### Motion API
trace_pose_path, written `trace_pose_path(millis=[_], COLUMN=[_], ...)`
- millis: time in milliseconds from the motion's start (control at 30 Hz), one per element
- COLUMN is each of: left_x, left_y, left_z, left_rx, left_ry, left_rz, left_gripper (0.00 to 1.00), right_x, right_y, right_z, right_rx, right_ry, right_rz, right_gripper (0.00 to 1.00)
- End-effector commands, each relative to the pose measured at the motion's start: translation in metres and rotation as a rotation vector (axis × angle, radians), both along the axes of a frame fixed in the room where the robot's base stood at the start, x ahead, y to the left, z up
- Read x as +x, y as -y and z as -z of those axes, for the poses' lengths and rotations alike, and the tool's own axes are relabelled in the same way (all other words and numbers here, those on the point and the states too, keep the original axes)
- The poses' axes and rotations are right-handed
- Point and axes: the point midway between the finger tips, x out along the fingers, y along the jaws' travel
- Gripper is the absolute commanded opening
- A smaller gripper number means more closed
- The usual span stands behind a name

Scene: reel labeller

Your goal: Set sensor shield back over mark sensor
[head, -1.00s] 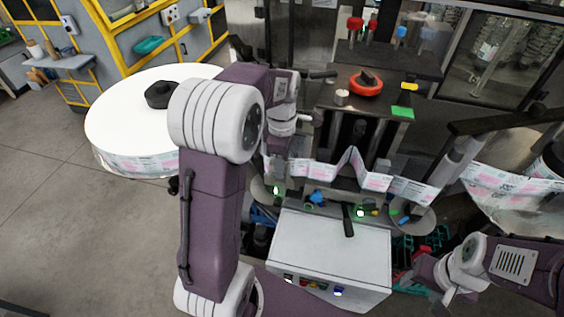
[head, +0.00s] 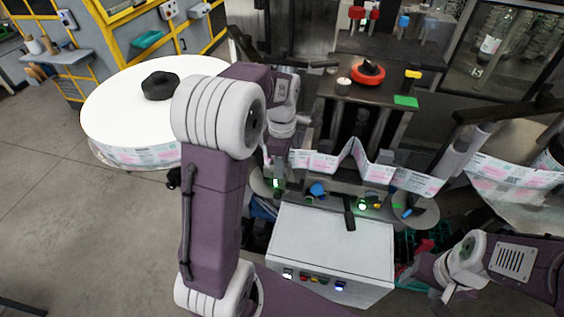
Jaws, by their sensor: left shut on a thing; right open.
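My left gripper (head: 275,172) points down at the left end of the label web, beside the web's edge. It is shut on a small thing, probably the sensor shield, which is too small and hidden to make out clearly. A small green light (head: 276,184) shows right at its fingertips. The mark sensor cannot be told apart with certainty among the small parts along the rail. My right gripper (head: 436,285) is open and empty at the lower right, away from the web.
The printed label web (head: 320,162) runs in folds across the machine. A white control box (head: 330,245) stands in front, with a black handle (head: 349,215) on it. A large white reel (head: 105,115) is at the left. A red ring (head: 368,74) sits on the shelf behind.

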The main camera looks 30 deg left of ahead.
Motion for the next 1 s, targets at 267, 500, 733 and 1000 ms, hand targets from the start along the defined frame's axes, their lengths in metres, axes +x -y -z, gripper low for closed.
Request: trace_pose_path(millis=[267, 500, 733, 1000], left_x=[0.000, 0.000, 0.000, 0.001], left_y=[0.000, 0.000, 0.000, 0.000], left_z=[0.004, 0.004, 0.003, -0.047], left_rx=[0.000, 0.000, 0.000, 0.002], left_ry=[0.000, 0.001, 0.001, 0.008], left_rz=[0.000, 0.000, 0.000, 0.000], left_gripper=[0.00, 0.63, 0.63, 0.63], right_x=[0.000, 0.000, 0.000, 0.000], right_y=[0.000, 0.000, 0.000, 0.000], right_z=[0.003, 0.003, 0.003, 0.007], right_rx=[0.000, 0.000, 0.000, 0.000], right_ry=[0.000, 0.000, 0.000, 0.000], right_rz=[0.000, 0.000, 0.000, 0.000], right_gripper=[0.54, 0.54, 0.54, 0.54])
